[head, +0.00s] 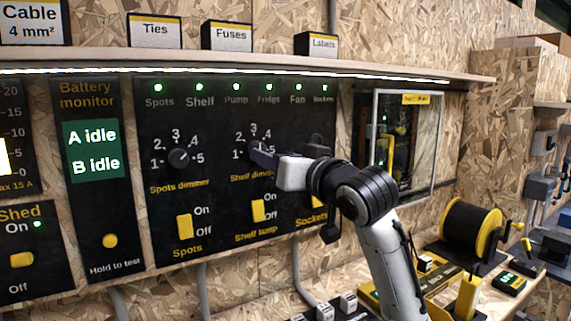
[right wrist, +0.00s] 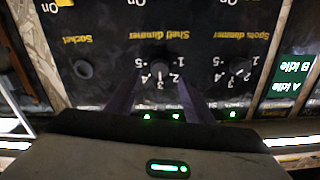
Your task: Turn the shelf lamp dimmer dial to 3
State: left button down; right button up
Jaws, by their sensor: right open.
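The shelf dimmer's scale (head: 256,134), numbered 1 to 5, is on the black panel under the Shelf light, right of the spots dimmer. In the right wrist view, the picture is upside down and the numbers of the shelf dimmer (right wrist: 159,80) show between the two dark fingers of my right gripper (right wrist: 156,98). The fingers are apart, one on each side of the dial. I cannot tell whether they touch it or where its pointer stands. My left gripper is not in view.
The spots dimmer dial (head: 179,158) is to the left. Yellow switches for spots (head: 184,225) and shelf lamp (head: 257,211) sit below the dials. A shelf (head: 250,58) with a lit strip juts out above. A glass-fronted cabinet (head: 408,140) is at the right.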

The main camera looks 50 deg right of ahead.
jog(key=v, duration=0.4)
jog(key=shift+s, duration=0.25)
dwell(0.3)
